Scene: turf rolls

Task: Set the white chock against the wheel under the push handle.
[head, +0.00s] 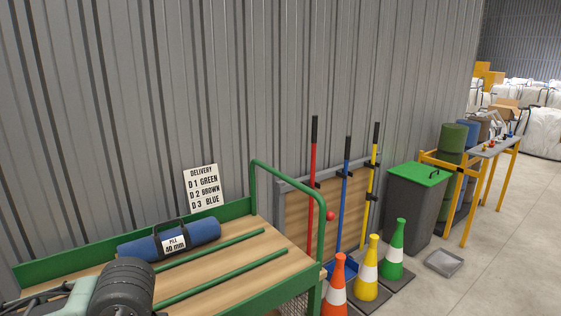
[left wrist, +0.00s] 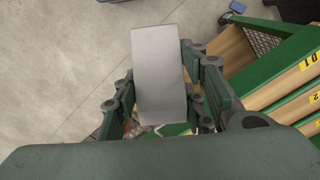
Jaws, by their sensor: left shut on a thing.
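The white chock (left wrist: 158,70) is a pale wedge-like block in the left wrist view. My left gripper (left wrist: 160,88) is shut on it, with a dark green finger on each side. The chock is held above the concrete floor, beside a cart with green and wood parts. In the head view the green push handle (head: 291,180) rises at the right end of a wood-topped green cart (head: 235,262). The wheel under the handle is hidden in the head view, and I cannot make it out in the left wrist view. My right gripper is not in view.
A blue roll (head: 205,231) lies on the cart top. Orange (head: 335,285), yellow (head: 372,262) and green (head: 397,240) cones stand right of the handle. A green-lidded bin (head: 416,205) and grey tray (head: 444,263) stand beyond. Bare floor (left wrist: 60,60) shows left of the chock.

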